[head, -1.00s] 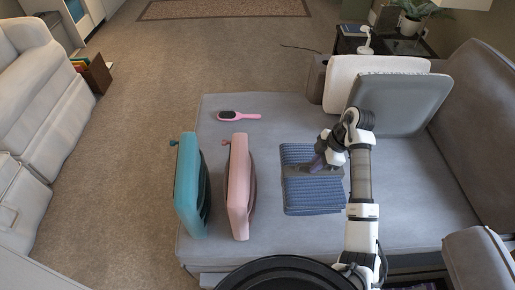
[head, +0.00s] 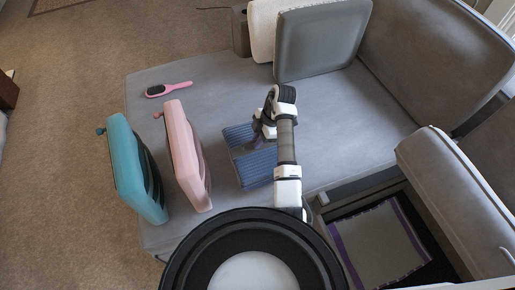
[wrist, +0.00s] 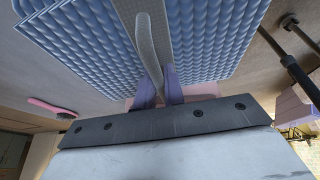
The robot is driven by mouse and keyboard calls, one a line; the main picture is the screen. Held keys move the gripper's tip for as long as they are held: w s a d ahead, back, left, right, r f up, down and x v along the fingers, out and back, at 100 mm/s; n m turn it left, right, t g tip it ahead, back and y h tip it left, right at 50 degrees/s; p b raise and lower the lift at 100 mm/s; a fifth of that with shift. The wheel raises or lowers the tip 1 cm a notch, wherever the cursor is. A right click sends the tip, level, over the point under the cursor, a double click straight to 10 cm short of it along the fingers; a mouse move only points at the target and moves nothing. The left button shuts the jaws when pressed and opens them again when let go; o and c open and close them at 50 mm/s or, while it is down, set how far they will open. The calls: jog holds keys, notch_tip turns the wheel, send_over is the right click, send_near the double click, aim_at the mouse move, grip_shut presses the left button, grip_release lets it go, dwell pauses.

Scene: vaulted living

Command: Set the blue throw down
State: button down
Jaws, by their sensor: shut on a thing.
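The blue throw (head: 250,166) is a folded, ribbed blue textile with a grey strip across its middle. In the head view it shows over the grey sofa seat, right of a pink upright case. In the wrist view the throw (wrist: 85,45) fills the top of the picture, close to the fingers. My gripper (head: 257,141) is at the throw's upper middle. Its purple fingers (wrist: 160,85) are shut on the grey strip's raised fold. Whether the throw's underside touches the seat cannot be told. My arm hides part of the throw's right side.
A pink case (head: 184,155) and a teal case (head: 134,168) stand upright on the sofa seat (head: 345,150). A pink hairbrush (head: 168,89) lies at the back left. Grey (head: 320,42) and white (head: 262,28) cushions stand at the back. The seat right of my arm is clear.

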notch_tip(320, 180, down, 4)
jog(key=shift+f, duration=0.15)
dwell(0.3)
jog(key=c, duration=1.5)
grip_release()
jog(key=p+v, duration=0.2)
jog(key=v, duration=1)
